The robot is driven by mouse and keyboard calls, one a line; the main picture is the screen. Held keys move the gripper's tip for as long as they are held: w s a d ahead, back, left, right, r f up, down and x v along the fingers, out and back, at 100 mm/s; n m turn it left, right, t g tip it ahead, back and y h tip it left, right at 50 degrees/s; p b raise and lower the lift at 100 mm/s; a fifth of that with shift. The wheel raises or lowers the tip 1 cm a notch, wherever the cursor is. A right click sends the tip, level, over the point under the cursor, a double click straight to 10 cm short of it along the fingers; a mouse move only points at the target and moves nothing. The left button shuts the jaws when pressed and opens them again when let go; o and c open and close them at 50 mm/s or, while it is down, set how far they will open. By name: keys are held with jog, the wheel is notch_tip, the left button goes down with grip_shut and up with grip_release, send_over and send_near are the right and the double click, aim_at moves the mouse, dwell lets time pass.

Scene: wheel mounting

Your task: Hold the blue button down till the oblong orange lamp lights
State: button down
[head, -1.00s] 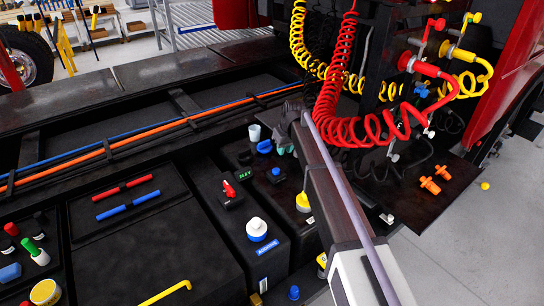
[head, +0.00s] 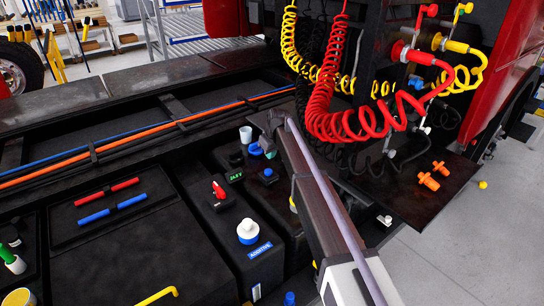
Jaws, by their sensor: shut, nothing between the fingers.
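A small blue button-like knob (head: 267,172) sits on top of a dark box in the middle of the head view. My gripper (head: 270,153), with teal fingertips, is shut and empty, small in the view. My arm hides the area to the right. I cannot make out an oblong orange lamp.
A red switch (head: 218,190), a green-lit display (head: 236,177) and a white-and-blue cap (head: 248,231) are to the left and in front. Orange fittings (head: 428,180) lie on a dark plate at right.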

aim_at(269, 172)
jog(key=b+x, duration=0.1)
jog(key=x, duration=0.1)
jog(key=b+x, duration=0.3)
jog(key=x, duration=0.1)
jog(key=shift+s+d+f+b, duration=0.2)
jog(key=shift+s+f+b, duration=0.1)
jog(key=shift+f+b, duration=0.25)
jog(key=shift+b, duration=0.05)
jog(key=shift+f+b, duration=0.85)
jog(key=shift+s+f+b, duration=0.2)
jog(key=shift+f+b, duration=0.05)
jog(key=shift+b, duration=0.15)
jog(key=shift+s+d+r, duration=0.1)
jog(key=shift+s+r, duration=0.1)
jog(key=shift+r, duration=0.15)
jog(key=shift+w+f, duration=0.1)
jog(key=shift+w, duration=0.15)
